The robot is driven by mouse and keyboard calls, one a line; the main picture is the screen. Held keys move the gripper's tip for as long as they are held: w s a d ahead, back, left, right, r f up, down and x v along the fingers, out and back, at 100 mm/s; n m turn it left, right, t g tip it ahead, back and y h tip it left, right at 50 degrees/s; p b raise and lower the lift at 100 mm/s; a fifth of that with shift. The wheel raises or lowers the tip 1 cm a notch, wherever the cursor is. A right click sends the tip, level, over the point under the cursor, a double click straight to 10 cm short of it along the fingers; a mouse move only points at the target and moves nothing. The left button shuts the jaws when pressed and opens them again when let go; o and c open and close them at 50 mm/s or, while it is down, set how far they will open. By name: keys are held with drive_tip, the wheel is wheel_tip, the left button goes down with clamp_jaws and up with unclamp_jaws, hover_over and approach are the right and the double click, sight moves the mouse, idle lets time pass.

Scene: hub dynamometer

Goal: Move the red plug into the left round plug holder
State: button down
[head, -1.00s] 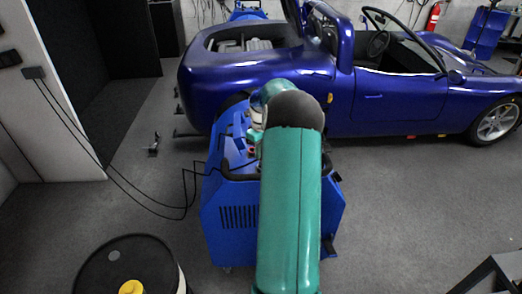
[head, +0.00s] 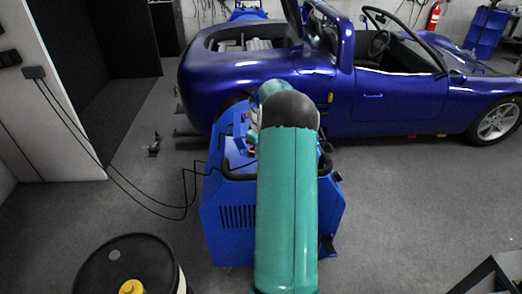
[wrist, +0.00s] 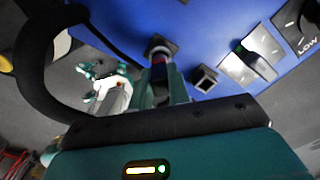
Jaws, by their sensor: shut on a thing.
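In the wrist view my gripper (wrist: 161,78) is shut on the red plug (wrist: 158,60), of which a dark body and a reddish band show between the fingers. The plug's far end is at a black square-edged holder (wrist: 160,44) on the blue panel, the left of two in this view. I cannot tell how deep the plug sits in it. The other holder (wrist: 205,78), to the right, looks empty. In the head view my arm hides the gripper and most of the panel on the blue machine (head: 229,215).
A black handle bar (wrist: 38,70) curves along the panel's left edge in the wrist view. A switch (wrist: 255,57) is at right. Black cables (head: 150,203) run from the wall to the machine. A blue car (head: 250,75) stands behind; a black drum (head: 110,265) is front left.

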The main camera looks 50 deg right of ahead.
drive_tip(key=shift+f, duration=1.15)
drive_tip(key=c, duration=1.3)
unclamp_jaws()
drive_tip(key=shift+o, duration=0.2)
wheel_tip(320, 180, up, 14)
drive_tip(key=shift+f, duration=0.1)
